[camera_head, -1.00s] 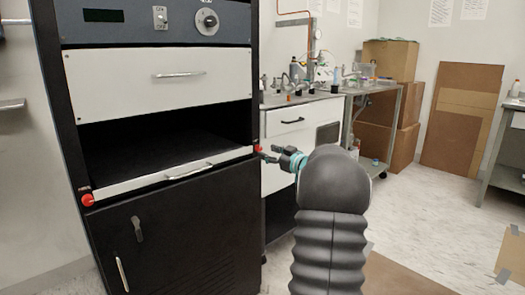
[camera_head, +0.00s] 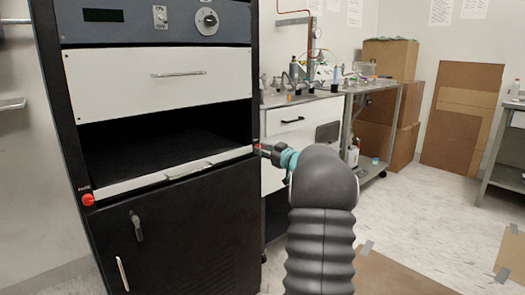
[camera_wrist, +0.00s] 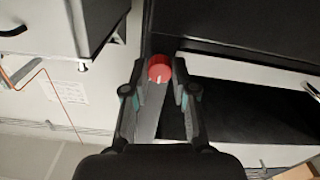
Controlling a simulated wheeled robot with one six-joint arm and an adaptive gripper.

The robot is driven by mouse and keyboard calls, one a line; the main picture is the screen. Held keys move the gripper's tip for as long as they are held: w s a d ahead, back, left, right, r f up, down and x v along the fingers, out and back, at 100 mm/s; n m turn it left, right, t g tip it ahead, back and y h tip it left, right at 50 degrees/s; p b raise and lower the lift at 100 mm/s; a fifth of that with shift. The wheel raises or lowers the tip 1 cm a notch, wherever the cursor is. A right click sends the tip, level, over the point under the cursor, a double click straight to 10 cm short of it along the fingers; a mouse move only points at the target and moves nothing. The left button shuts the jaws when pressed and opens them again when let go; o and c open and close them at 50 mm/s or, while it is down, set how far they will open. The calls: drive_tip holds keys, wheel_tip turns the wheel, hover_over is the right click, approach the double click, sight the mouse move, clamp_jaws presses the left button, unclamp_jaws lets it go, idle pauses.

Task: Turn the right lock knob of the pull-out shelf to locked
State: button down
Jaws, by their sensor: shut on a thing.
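The pull-out shelf (camera_head: 150,178) is a white-fronted shelf with a bar handle in the black cabinet, below a dark open bay. Its right lock knob (camera_wrist: 159,68) is red and round, with a small pale mark on its face in the wrist view. My gripper (camera_head: 264,149) is at the shelf's right end, with its fingers on either side of this knob, shut on it. In the head view my fingers hide most of the knob. The left lock knob (camera_head: 87,199), also red, sits at the shelf's other end.
The black cabinet (camera_head: 185,235) has a lower door with a latch, and a white drawer (camera_head: 160,75) above the bay. A lab bench (camera_head: 290,150) stands just right of the cabinet, close behind my gripper. Cardboard boxes (camera_head: 390,100) are farther back. The floor at right is mostly open.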

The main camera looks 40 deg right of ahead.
drive_tip(key=shift+n, duration=0.4)
drive_tip(key=shift+n+b, duration=4.95)
drive_tip(key=shift+n, duration=3.75)
drive_tip(key=c, duration=0.9)
unclamp_jaws()
drive_tip(key=shift+c, duration=0.2)
